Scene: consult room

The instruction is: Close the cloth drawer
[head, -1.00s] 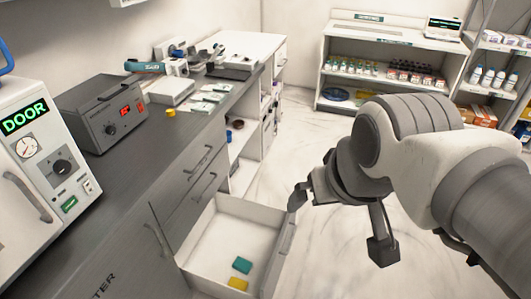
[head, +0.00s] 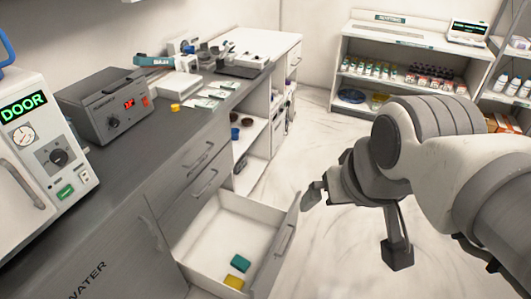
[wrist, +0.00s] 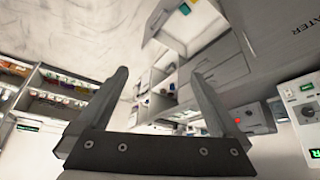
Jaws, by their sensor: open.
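The cloth drawer (head: 213,238) is pulled out from the grey-fronted counter, low down. Its front panel (head: 271,268) faces right and carries a bar handle (head: 285,239). A green cloth (head: 240,262) and a yellow cloth (head: 234,282) lie on its floor. My gripper (head: 309,194) is just right of the far upper corner of the drawer front, outside the drawer. I cannot tell whether it touches the panel. In the wrist view, my gripper (wrist: 160,74) has its fingers spread with nothing between them, and the open drawer (wrist: 190,25) shows above, upside down.
Two shut drawer fronts (head: 192,160) lie above and behind the open drawer. The counter (head: 110,205) carries a grey device (head: 105,110) and a white unit marked DOOR (head: 35,140). A shelf unit (head: 400,50) stands at the back. The marble floor (head: 325,140) between is clear.

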